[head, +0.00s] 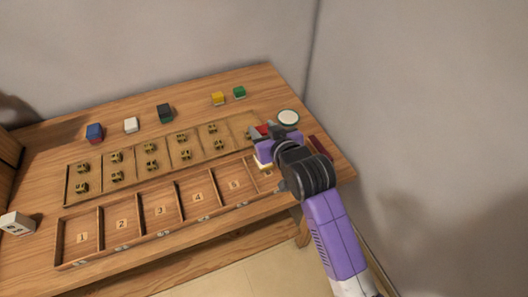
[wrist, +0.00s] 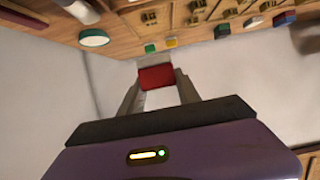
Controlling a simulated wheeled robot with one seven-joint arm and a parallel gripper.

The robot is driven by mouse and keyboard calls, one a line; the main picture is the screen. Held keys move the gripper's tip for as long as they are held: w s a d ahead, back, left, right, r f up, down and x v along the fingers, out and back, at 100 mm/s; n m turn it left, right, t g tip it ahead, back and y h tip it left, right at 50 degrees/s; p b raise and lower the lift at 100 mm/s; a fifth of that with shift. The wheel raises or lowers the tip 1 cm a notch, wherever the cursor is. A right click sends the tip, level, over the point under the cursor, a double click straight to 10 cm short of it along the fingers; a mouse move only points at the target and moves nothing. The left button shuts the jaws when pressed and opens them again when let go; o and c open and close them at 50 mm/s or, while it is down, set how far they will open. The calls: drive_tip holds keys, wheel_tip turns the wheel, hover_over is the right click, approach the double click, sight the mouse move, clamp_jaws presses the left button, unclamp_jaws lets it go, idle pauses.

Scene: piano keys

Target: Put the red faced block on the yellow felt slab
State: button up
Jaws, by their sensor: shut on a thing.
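A red faced block (wrist: 157,77) is held between the two fingertips of my gripper (wrist: 158,82) in the wrist view. In the head view the red of the block (head: 261,131) shows just beyond my gripper (head: 266,141), over the right end of the trays. My gripper is shut on it. Most of its body is hidden by my arm and fingers. A small yellow piece (head: 218,98), the only yellow slab-like thing I see, lies at the back of the table. It also shows in the wrist view (wrist: 171,43). Nothing is seen on top of it.
A green piece (head: 239,92) sits right of the yellow one. Dark (head: 165,113), white (head: 131,125) and blue-red (head: 95,132) blocks stand left. A round pale disc (head: 288,117) and a dark red strip (head: 320,147) are at right. A numbered tray (head: 159,234) lies in front.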

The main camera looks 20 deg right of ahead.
wheel_tip(320, 180, down, 10)
drive_tip(key=shift+r, duration=0.15)
idle(0.3)
drive_tip(key=o, duration=1.3)
drive_tip(key=shift+r, duration=0.1)
drive_tip(key=v, duration=1.1)
drive_tip(key=shift+s+r, duration=0.15)
drive_tip(key=shift+s, duration=0.25)
drive_tip(key=shift+s, duration=0.1)
